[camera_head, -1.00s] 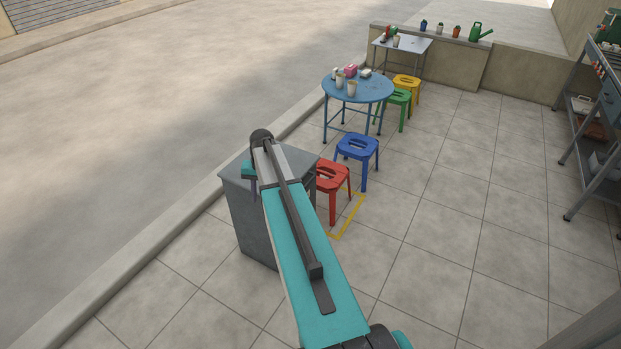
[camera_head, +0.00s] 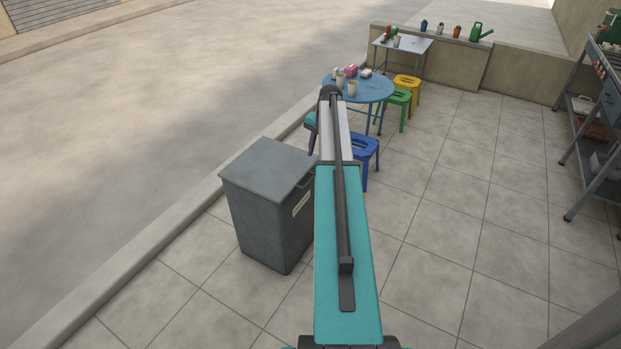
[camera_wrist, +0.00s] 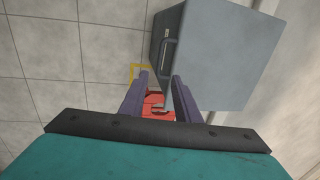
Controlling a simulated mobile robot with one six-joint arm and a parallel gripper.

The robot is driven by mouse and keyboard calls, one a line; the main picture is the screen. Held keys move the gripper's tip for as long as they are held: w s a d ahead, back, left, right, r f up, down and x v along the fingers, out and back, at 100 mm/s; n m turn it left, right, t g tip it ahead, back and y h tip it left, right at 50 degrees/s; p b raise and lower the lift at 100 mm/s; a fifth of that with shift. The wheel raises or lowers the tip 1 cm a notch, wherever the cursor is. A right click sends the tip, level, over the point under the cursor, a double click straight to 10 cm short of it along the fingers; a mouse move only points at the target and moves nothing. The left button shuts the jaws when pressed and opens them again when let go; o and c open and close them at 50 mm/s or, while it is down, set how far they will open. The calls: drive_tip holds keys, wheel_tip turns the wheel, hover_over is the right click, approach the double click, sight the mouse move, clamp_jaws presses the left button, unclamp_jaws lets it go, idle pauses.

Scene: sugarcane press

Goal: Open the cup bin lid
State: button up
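The grey cup bin (camera_head: 268,225) stands on the paving left of my arm, with a pale label on its side. Its flat lid (camera_head: 268,165) is shut, and a handle (camera_head: 304,183) sits at the right edge. In the wrist view the bin lid (camera_wrist: 215,55) fills the upper right, with the dark handle (camera_wrist: 168,56) along its left edge. My gripper (camera_wrist: 160,77) is open and empty. Its fingertips are apart from the handle, just below it in the picture. In the head view my arm hides most of the gripper.
A red stool (camera_wrist: 157,106) shows between my fingers in the wrist view. A blue stool (camera_head: 364,150) and a round blue table (camera_head: 372,88) with cups stand beyond my arm. A kerb runs behind the bin.

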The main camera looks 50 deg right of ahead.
sight(310, 181)
drive_tip(key=shift+f, duration=0.1)
drive_tip(key=f, duration=0.4)
drive_tip(key=w+f, duration=0.1)
drive_tip(key=f, duration=0.4)
drive_tip(key=w+f+p, duration=0.1)
drive_tip(key=f, duration=0.3)
drive_tip(key=shift+w+a+f, duration=0.25)
drive_tip(key=shift+a, duration=0.1)
